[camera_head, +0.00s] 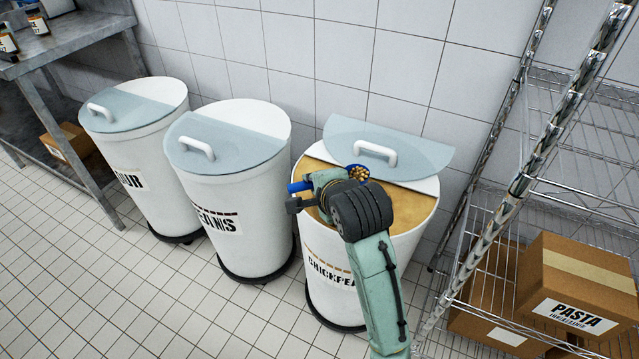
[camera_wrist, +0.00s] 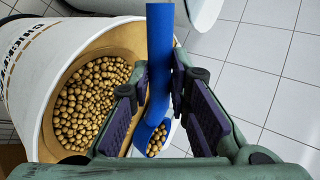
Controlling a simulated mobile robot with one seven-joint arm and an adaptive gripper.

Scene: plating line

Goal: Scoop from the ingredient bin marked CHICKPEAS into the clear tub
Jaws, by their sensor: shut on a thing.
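The bin marked CHICKPEAS (camera_head: 318,285) stands at the middle right in the head view, its translucent lid (camera_head: 420,157) pushed back so the front is open. In the wrist view its rim (camera_wrist: 75,40) surrounds a heap of chickpeas (camera_wrist: 88,105). My gripper (camera_head: 322,186) is over the bin's opening, shut on a blue scoop, whose handle (camera_wrist: 160,50) runs between the fingers. The scoop's bowl (camera_head: 358,172) holds chickpeas, which also show in the wrist view (camera_wrist: 157,142). I cannot see the clear tub.
Two more lidded white bins, one at the far left (camera_head: 135,150) and one in the middle (camera_head: 240,195), stand to the left. A wire rack (camera_head: 500,210) with a PASTA box (camera_head: 580,290) is close on the right. Tiled floor (camera_head: 140,290) is clear in front.

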